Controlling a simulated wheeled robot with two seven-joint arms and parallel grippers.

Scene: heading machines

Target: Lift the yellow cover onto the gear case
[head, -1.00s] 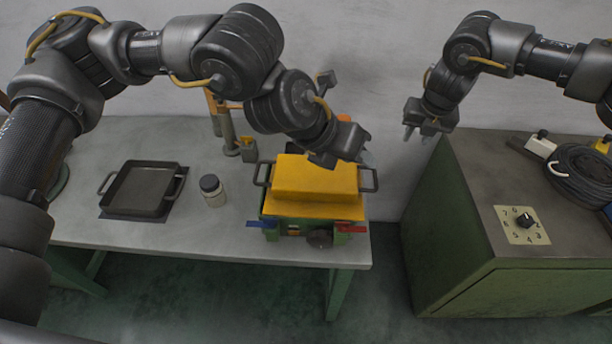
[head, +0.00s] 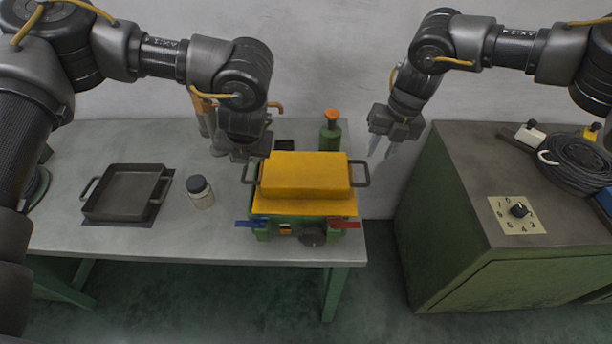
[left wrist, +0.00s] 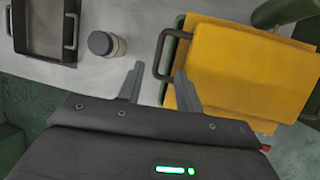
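The yellow cover (head: 304,174) is a block with a dark bar handle at each end. It sits over the green gear case (head: 290,226), with a wider yellow layer between them, and shows at the right in the left wrist view (left wrist: 235,65). My left gripper (left wrist: 160,70) is open at the cover's left handle (left wrist: 166,52); the handle's near end shows between the fingertips, and I cannot tell if they touch it. In the head view its fingers are mostly hidden. My right gripper (head: 381,148) is open and empty, up and to the right of the cover's right handle (head: 360,173).
A dark tray (head: 122,192) and a small dark-lidded jar (head: 200,192) stand left of the case. A green bottle with an orange top (head: 330,134) stands behind it. A green cabinet (head: 450,235) is at the right, across a gap. The bench front-left is clear.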

